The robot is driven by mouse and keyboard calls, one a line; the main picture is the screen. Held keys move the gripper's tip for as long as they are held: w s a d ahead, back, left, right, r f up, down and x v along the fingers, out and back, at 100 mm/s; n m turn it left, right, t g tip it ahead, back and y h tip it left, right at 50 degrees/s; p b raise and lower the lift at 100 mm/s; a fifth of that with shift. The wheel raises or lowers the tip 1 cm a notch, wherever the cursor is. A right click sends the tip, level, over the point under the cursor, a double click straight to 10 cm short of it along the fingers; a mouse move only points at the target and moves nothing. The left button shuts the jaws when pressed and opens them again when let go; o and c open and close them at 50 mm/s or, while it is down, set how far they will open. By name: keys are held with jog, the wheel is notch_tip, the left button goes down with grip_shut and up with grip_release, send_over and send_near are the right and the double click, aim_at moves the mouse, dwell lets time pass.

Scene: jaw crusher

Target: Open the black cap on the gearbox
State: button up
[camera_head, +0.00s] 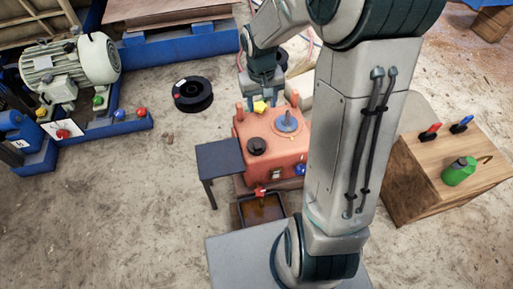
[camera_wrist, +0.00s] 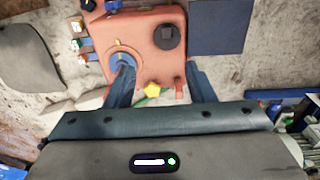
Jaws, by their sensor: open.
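The gearbox (camera_head: 268,165) is a salmon-red housing in the middle of the head view, and it fills the upper middle of the wrist view (camera_wrist: 150,45). The black cap (camera_head: 257,146) is round and sits on its top, towards the front left. It also shows in the wrist view (camera_wrist: 168,37), with a square raised middle, seated on the housing. My gripper (camera_head: 262,98) is above the back edge of the gearbox, pointing down. In the wrist view its fingers (camera_wrist: 158,72) are wide apart with nothing between them, and the cap lies beyond the fingertips, apart from them.
A blue disc (camera_head: 286,122) and a yellow piece (camera_head: 260,107) are on the gearbox. A dark side table (camera_head: 220,155) stands left of it, a tray (camera_head: 240,214) in front. A wooden box (camera_head: 415,165) at right carries a green oil can (camera_head: 459,172). A black reel (camera_head: 193,94) lies behind left.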

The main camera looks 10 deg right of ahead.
jog(key=b, duration=0.5)
send_near(258, 145)
notch_tip(258, 145, down, 9)
jog(key=b, duration=0.5)
jog(key=shift+w+d+r+b, duration=0.1)
jog(key=shift+w+r+b, duration=0.05)
jog(key=shift+b, duration=0.25)
grip_shut()
